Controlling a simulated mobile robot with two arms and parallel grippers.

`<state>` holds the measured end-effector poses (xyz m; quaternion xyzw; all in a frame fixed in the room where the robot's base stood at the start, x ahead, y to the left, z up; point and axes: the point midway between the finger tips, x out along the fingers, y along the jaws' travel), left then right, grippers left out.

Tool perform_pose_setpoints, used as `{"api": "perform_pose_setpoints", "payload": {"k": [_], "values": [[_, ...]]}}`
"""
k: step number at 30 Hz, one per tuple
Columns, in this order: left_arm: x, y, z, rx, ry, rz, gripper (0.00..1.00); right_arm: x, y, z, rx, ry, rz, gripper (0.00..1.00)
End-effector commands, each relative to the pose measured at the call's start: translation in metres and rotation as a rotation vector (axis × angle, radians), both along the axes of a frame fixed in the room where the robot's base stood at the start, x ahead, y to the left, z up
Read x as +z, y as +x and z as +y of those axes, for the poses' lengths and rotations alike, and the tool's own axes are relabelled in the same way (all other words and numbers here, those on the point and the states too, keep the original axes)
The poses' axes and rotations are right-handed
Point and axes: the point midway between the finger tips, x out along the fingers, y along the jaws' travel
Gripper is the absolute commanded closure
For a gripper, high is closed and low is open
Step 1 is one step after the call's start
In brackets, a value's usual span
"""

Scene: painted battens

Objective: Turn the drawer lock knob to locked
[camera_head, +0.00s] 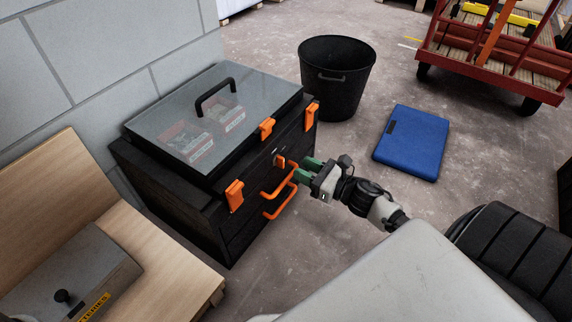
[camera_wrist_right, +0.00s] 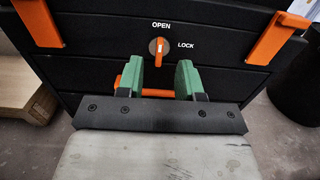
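The lock knob (camera_head: 280,161) is on the front of the black tool chest (camera_head: 190,215). In the right wrist view the knob (camera_wrist_right: 159,47) has an orange grip standing upright, in line with the word OPEN above it; LOCK is printed to its right. My right gripper (camera_head: 305,171) is in front of the chest, close to the knob. In the wrist view its two green fingers (camera_wrist_right: 160,78) are apart, with nothing between them; the knob appears just beyond and above the fingertips. My left gripper is in neither view.
Orange drawer handles (camera_head: 279,198) stick out below the knob, and orange latches (camera_head: 266,129) sit along the lid. A wooden bench (camera_head: 165,268) stands left of the chest. A black bin (camera_head: 338,80), a blue case (camera_head: 411,142) and a red cart (camera_head: 490,50) stand on the floor behind.

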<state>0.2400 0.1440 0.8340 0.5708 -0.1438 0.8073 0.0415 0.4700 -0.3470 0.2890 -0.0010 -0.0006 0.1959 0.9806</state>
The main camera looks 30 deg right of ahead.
Motion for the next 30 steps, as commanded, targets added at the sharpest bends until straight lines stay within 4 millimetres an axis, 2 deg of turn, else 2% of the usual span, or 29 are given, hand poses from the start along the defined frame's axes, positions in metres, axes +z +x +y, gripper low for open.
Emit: {"api": "perform_pose_setpoints", "payload": {"k": [3,9,13,21,22,28,29,30], "values": [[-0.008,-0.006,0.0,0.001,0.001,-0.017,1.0,-0.003,0.023,0.009,0.002,-0.001,-0.004,0.64],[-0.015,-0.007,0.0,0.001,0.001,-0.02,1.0,-0.002,0.047,0.019,0.0,0.0,-0.001,0.64],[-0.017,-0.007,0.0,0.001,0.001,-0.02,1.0,-0.001,0.054,0.022,-0.001,0.001,0.001,0.64],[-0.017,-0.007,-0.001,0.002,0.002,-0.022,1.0,-0.001,0.055,0.023,-0.002,0.002,0.003,0.64],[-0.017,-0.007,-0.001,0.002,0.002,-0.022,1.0,-0.001,0.055,0.023,-0.002,0.002,0.003,0.65],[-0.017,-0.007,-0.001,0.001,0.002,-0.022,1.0,-0.001,0.055,0.023,-0.002,0.002,0.003,0.96],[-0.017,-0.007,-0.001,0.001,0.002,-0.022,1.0,-0.001,0.055,0.023,-0.002,0.002,0.002,1.0],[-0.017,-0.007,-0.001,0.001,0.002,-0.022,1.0,-0.001,0.055,0.023,-0.002,0.002,0.002,1.0]]}}
